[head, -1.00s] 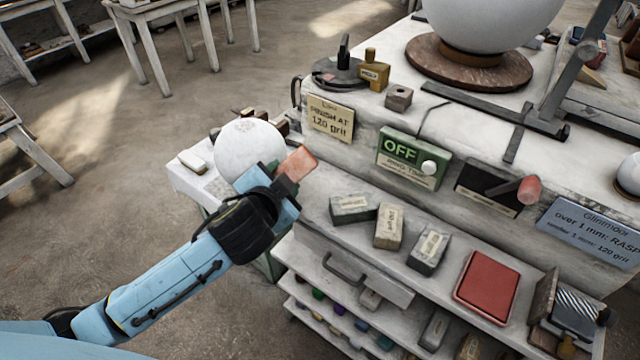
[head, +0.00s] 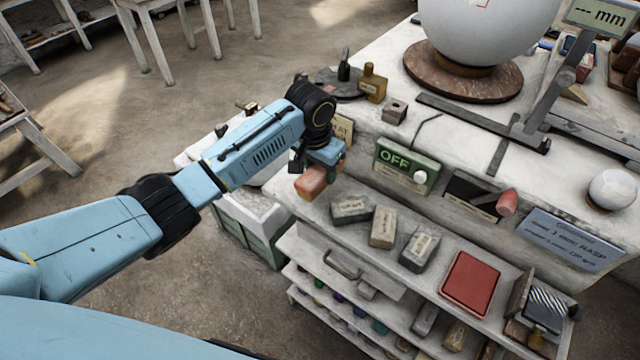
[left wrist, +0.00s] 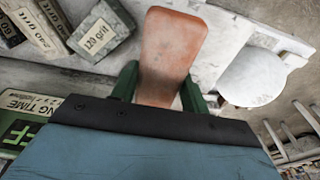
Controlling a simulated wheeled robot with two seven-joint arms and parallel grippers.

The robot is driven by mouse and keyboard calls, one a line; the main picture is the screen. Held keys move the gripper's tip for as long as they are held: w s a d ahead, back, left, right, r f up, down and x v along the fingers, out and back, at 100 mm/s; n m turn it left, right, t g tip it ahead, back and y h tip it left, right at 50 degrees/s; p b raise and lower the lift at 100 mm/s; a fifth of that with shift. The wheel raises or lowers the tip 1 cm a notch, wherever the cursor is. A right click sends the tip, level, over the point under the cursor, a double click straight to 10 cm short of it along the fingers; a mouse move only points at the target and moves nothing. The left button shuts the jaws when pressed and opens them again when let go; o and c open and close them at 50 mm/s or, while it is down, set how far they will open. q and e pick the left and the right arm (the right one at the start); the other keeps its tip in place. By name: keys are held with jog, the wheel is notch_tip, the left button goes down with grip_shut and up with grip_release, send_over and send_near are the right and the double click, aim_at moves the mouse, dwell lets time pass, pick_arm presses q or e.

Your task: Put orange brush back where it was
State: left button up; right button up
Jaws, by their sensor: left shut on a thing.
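The orange brush (head: 314,181), a worn orange block, is held in my left gripper (head: 317,163) in the head view. It hangs just above the left end of the upper shelf ledge (head: 287,192), left of the grit blocks. I cannot tell whether it touches the ledge. In the left wrist view the brush (left wrist: 172,45) sticks out between the two green fingers (left wrist: 158,92), which are shut on it. Its far end is clear of other things. My right gripper is not in view.
Grit blocks stand on the ledge: a greenish one (head: 351,209), a beige one (head: 383,227) and a grey one (head: 418,248). A red pad (head: 470,283) lies further right. A green OFF sign (head: 403,163) is behind.

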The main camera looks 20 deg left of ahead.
aim_at(315, 173)
pick_arm(q)
jog(key=shift+f, duration=2.6)
jog(key=shift+f, duration=0.1)
jog(key=o, duration=1.2)
jog(key=shift+c, duration=0.2)
jog(key=r, duration=0.4)
jog(key=s+r, duration=0.1)
jog(key=r, duration=0.7)
jog(key=shift+s+a+p, duration=0.3)
jog(key=shift+s, duration=0.05)
